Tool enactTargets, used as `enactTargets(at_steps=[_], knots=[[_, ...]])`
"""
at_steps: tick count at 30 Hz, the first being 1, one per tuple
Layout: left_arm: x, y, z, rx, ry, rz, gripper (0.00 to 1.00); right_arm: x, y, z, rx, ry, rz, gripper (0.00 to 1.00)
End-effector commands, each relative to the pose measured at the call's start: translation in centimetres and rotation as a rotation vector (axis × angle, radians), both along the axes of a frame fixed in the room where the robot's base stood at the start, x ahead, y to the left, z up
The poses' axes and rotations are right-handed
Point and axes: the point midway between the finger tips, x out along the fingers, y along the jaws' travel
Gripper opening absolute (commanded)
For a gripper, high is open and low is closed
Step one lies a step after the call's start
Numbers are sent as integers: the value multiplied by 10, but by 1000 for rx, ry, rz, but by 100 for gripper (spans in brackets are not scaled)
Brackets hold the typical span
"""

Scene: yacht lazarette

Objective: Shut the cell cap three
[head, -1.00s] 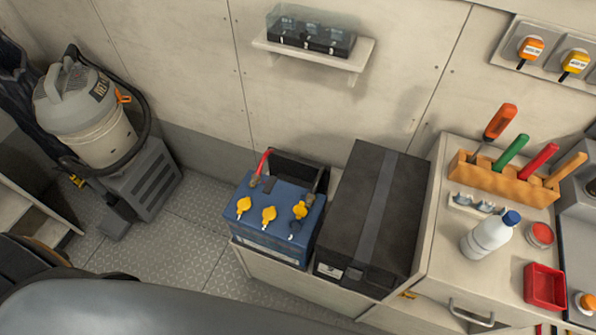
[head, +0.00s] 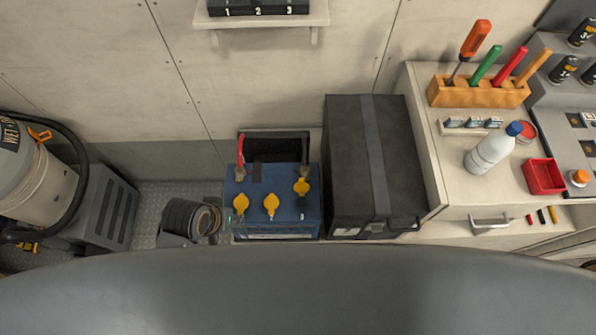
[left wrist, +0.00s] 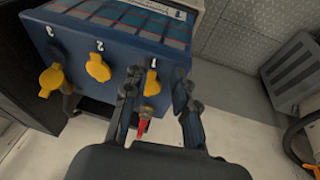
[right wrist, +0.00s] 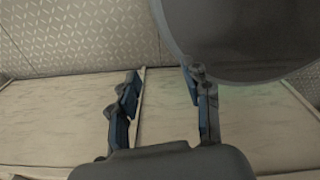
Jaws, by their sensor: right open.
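A blue battery (head: 275,222) stands on a low ledge in the head view, with three yellow caps on top. Cap three (head: 302,187) is the right one there. It sits farther back than cap one (head: 241,203) and cap two (head: 271,205), and looks flipped back. In the left wrist view the order is reversed: cap three (left wrist: 50,80) is at the left beside its number, cap two (left wrist: 98,67) is in the middle. My left gripper (left wrist: 157,82) is open, its fingers appearing either side of cap one (left wrist: 152,84); contact is unclear. My right gripper (right wrist: 162,80) is open and empty, away from the battery.
A black box (head: 345,160) stands right of the battery. Red (head: 240,155) and black (head: 305,152) clamps are at its back. A coiled hose (head: 190,218) lies left on the floor. A counter at right holds a bottle (head: 492,150) and red tray (head: 543,176).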

Motion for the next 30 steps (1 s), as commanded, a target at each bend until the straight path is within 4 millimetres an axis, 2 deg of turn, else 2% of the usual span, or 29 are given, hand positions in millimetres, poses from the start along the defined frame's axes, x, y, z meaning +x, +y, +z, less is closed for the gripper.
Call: enactTargets(at_steps=[1, 8, 12, 15, 18, 21, 27, 30], knots=[[10, -13, 6, -46, 5, 27, 27, 0, -1, 0, -1, 1, 1, 48], [48, -84, 41, -296, 132, 204, 27, 1, 0, -1, 0, -1, 2, 48], [61, -128, 74, -407, 318, 353, 27, 1, 4, -2, 4, -2, 3, 48], [69, -146, 91, -413, 483, 508, 27, 1, 7, -2, 9, -3, 3, 48], [84, -149, 99, -366, 637, 724, 27, 2, 11, -2, 14, -4, 1, 48], [103, -143, 109, -297, 755, 975, 27, 3, 13, -2, 16, -5, 1, 48], [138, -122, 135, -183, 877, 1410, 27, 4, 13, -2, 16, -7, 1, 48], [148, -115, 143, -153, 901, 1538, 27, 4, 11, -2, 14, -7, 2, 48]])
